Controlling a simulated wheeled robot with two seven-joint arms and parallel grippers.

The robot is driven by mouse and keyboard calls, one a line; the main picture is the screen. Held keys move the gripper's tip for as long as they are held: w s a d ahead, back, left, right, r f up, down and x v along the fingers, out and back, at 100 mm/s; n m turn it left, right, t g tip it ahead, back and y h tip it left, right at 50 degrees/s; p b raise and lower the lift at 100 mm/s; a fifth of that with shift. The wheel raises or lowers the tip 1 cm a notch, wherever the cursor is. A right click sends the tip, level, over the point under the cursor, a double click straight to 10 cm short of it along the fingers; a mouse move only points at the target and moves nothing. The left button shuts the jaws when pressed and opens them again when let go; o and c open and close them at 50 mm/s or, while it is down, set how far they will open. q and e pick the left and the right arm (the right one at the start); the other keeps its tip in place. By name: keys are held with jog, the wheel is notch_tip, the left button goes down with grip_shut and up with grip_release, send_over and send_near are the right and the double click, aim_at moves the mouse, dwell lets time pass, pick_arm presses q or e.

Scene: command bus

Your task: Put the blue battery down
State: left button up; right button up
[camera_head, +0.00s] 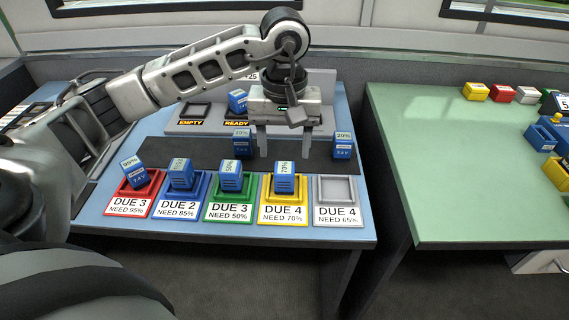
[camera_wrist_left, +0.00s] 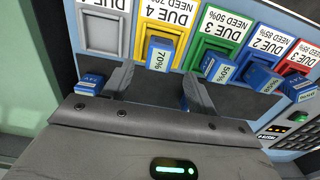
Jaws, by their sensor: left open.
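Several blue batteries are in the head view. One labelled 95% (camera_head: 132,173) is tilted in the red tray, one (camera_head: 181,175) is in the blue tray, one labelled 50% (camera_head: 231,176) is in the green tray, and one labelled 70% (camera_head: 284,178) is in the yellow tray. The grey tray (camera_head: 338,190) is empty. One battery (camera_head: 242,143) and one labelled 20% (camera_head: 343,146) stand on the dark strip. My left gripper (camera_head: 285,143) is open, pointing down over the strip between these two; nothing shows between its fingers (camera_wrist_left: 157,88). My right gripper is not in view.
Behind the strip is a grey panel (camera_head: 214,129) with an EMPTY slot (camera_head: 195,112) and a READY slot holding a battery (camera_head: 237,101). A green table (camera_head: 450,170) on the right holds coloured blocks (camera_head: 502,93). A gap separates the two tables.

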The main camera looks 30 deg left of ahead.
aim_at(285, 168)
pick_arm(q)
notch_tip(285, 168, up, 5)
jog(key=shift+f, duration=0.2)
dwell(0.5)
